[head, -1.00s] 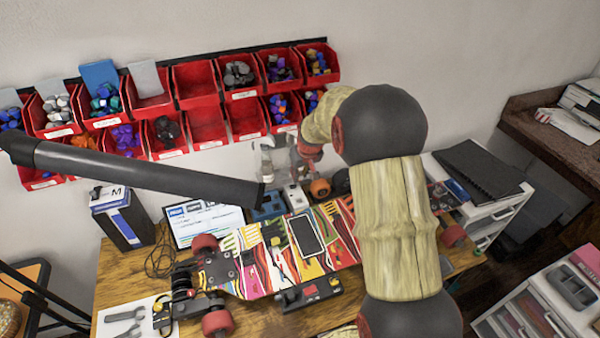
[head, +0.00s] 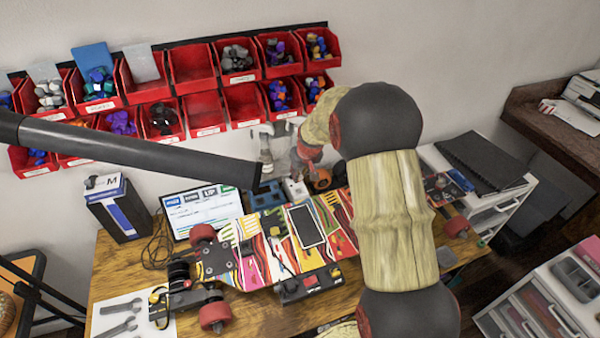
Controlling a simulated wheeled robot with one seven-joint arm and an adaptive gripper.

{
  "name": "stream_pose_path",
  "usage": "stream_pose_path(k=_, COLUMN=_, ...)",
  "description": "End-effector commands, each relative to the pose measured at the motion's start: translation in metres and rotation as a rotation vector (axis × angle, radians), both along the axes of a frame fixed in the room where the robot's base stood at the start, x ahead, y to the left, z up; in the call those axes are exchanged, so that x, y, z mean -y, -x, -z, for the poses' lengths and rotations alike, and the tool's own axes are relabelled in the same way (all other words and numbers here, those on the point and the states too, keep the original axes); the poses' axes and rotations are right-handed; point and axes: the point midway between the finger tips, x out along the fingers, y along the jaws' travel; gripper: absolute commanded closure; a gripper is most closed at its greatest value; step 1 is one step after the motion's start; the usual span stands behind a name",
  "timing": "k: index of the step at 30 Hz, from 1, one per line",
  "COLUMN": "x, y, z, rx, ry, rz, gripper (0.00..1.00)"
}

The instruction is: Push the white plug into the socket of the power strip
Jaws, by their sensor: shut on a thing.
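My arm reaches over the right half of the workbench, and its wrist bends down toward the back edge by the wall. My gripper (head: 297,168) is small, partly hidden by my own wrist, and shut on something. A small pale block (head: 296,189) shows just below it at the back of the bench. I cannot make out whether this is the white plug or part of another thing. A dark strip-like unit with red and yellow parts (head: 308,286) lies at the bench's front. I cannot tell whether it is the power strip, and no socket opening is clear.
A colourful skateboard (head: 243,262) with a phone (head: 306,226) on it fills the bench. Red bins (head: 193,70) hang on the wall behind. A laptop-like screen (head: 200,213) and a dark box (head: 120,210) stand at left. A black lamp arm (head: 130,150) crosses above.

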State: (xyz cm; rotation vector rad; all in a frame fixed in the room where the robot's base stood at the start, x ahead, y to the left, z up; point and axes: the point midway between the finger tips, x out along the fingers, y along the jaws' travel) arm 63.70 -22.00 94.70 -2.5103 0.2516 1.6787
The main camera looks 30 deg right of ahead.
Motion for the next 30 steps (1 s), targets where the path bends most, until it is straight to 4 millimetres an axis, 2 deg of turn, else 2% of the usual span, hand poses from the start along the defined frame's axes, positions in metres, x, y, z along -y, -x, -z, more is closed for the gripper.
stream_pose_path(k=18, x=0.0, y=0.0, z=0.033, rx=0.001, ry=0.0, rz=0.0, gripper=1.0)
stream_pose_path(k=30, x=0.0, y=0.0, z=0.034, rx=0.001, ry=0.0, rz=0.0, gripper=1.0)
